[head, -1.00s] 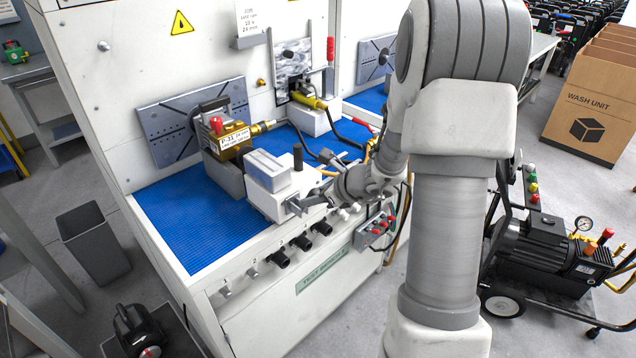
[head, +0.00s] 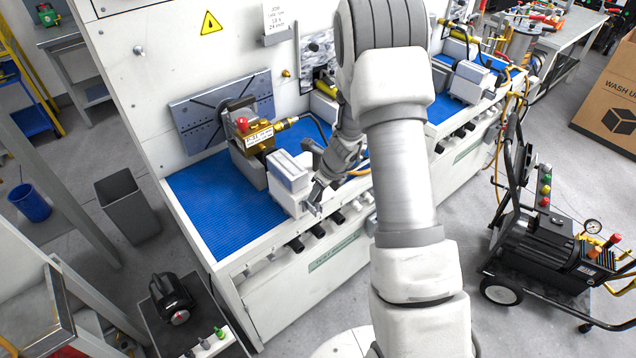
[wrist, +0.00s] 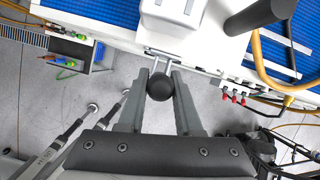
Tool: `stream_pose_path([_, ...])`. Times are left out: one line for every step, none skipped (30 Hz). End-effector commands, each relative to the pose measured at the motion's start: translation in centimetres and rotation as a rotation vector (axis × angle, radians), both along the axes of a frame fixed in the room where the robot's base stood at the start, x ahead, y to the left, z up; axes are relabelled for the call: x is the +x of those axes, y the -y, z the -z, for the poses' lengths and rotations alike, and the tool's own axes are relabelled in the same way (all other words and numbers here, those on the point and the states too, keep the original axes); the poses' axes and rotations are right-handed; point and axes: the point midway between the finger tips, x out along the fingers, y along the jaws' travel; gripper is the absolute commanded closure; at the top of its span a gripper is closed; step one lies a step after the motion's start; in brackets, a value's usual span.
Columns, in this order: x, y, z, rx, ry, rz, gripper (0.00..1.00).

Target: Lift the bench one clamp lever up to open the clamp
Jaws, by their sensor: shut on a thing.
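The clamp on bench one is a white block (head: 287,178) at the front edge of the blue bench top. In the wrist view its white body (wrist: 172,20) is at the top. A round black knob (wrist: 159,87) of the clamp lever sits between the fingers of my gripper (wrist: 160,80), beside the bench's front edge. My gripper is shut on this lever end, and short metal bars (wrist: 160,54) run from there toward the block. In the head view my gripper (head: 315,196) is at the block's front right corner; the knob is too small to make out.
A brass pump (head: 258,137) with a red knob stands behind the block on the blue mat (head: 215,200). A thick dark cylinder (wrist: 262,14) stands close to my gripper's right in the wrist view. Black knobs (head: 297,244) line the bench front below. A wheeled pump cart (head: 535,255) stands right.

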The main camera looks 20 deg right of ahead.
Motion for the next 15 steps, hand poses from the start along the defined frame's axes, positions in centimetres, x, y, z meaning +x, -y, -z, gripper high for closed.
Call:
stream_pose_path([-0.02, 0.06, -0.22, -0.004, -0.01, 0.0, 1.0])
stream_pose_path([0.01, 0.06, -0.2, -0.006, -0.015, 0.0, 1.0])
stream_pose_path([0.02, 0.07, -0.16, -0.007, -0.02, 0.0, 1.0])
stream_pose_path([0.02, 0.07, -0.13, -0.009, -0.024, 0.0, 1.0])
stream_pose_path([0.01, 0.09, -0.09, -0.009, -0.027, -0.001, 1.0])
stream_pose_path([0.0, 0.11, -0.05, -0.011, -0.031, 0.0, 1.0])
stream_pose_path([-0.01, 0.12, -0.03, -0.011, -0.033, 0.001, 1.0])
stream_pose_path([-0.02, 0.13, 0.0, -0.012, -0.035, 0.001, 1.0])
stream_pose_path([-0.01, 0.14, 0.02, -0.012, -0.036, 0.001, 1.0])
stream_pose_path([-0.01, 0.14, 0.03, -0.013, -0.037, 0.001, 1.0])
stream_pose_path([-0.01, 0.14, 0.05, -0.012, -0.037, 0.002, 1.0])
stream_pose_path([-0.01, 0.14, 0.05, -0.012, -0.037, 0.002, 1.0])
stream_pose_path([-0.01, 0.14, 0.06, -0.012, -0.037, 0.002, 1.0])
stream_pose_path([-0.01, 0.13, 0.07, -0.012, -0.038, 0.0, 1.0])
stream_pose_path([0.0, 0.12, 0.07, -0.012, -0.038, 0.0, 1.0])
